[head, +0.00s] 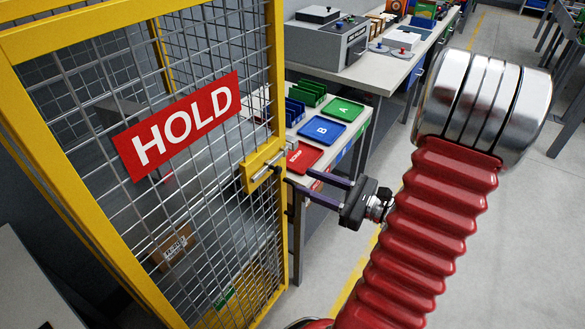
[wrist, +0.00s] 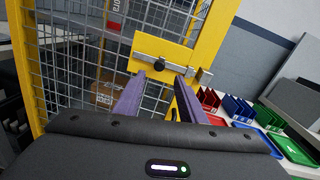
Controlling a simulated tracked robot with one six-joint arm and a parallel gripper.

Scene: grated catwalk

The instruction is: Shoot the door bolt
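The cage door (head: 205,225) is yellow-framed wire mesh with a red HOLD sign (head: 182,124). A yellow plate (wrist: 175,49) at its edge carries the door bolt (head: 264,172), a silver rod with a dark round knob (wrist: 159,65). A small silver bracket (wrist: 205,76) sits to the right of the rod; I cannot tell whether the rod reaches into it. My gripper (head: 298,177) is open and empty in front of the bolt. In the wrist view, its purple fingers (wrist: 160,80) are spread with the knob showing between and just beyond their tips. No contact is clear.
A yellow post (wrist: 215,38) stands beside the plate. Behind my gripper, a bench holds red (head: 303,157), blue (head: 322,130) and green (head: 344,109) trays and bins. A brown box (head: 172,247) lies inside the cage. Grey floor is open to the right.

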